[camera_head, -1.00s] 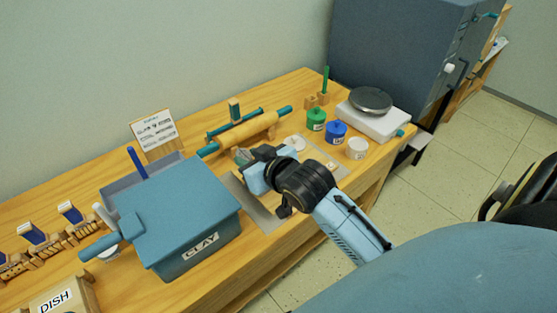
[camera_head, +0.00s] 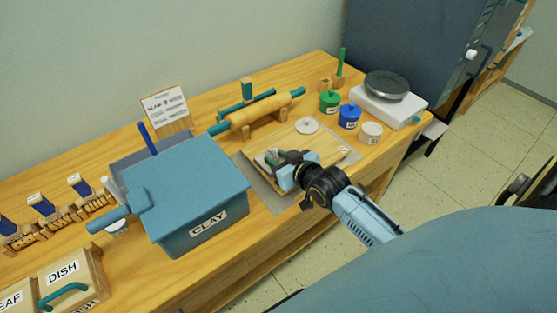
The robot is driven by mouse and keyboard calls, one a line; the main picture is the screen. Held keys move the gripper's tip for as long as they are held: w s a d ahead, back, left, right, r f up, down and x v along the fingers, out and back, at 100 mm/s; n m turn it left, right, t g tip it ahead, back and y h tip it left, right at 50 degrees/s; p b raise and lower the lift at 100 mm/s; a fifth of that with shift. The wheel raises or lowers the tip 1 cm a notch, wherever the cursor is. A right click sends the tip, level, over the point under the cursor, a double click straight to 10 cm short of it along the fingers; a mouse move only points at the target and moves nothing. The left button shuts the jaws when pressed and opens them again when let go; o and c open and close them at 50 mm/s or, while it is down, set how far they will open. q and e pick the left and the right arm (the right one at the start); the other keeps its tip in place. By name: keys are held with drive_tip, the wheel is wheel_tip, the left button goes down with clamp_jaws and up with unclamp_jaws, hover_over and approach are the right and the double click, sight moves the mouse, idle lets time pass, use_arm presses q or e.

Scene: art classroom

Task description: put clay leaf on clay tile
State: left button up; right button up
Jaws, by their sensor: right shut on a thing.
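My right gripper (camera_head: 273,160) is low over the left part of a wooden board (camera_head: 320,152). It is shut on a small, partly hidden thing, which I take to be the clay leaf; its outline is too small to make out. A pale round piece (camera_head: 307,125) lies at the board's back edge. I cannot tell for sure which thing is the clay tile; the gripper and wrist cover part of the board. My left gripper is not in view.
The board lies on a grey mat (camera_head: 262,187). A blue lidded CLAY bin (camera_head: 195,190) stands left. A rolling pin (camera_head: 262,112) rests behind. Green (camera_head: 329,102), blue (camera_head: 349,116) and white (camera_head: 371,133) jars and a scale (camera_head: 388,106) stand right.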

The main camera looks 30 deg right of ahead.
drive_tip(key=o, duration=0.5)
drive_tip(key=shift+f, duration=0.15)
drive_tip(key=o, duration=0.4)
drive_tip(key=shift+o, duration=0.2)
drive_tip(key=shift+r, duration=0.25)
drive_tip(key=a+p+v, duration=0.1)
drive_tip(key=p+v, duration=0.1)
drive_tip(key=v, duration=1)
drive_tip(key=shift+d, duration=0.45)
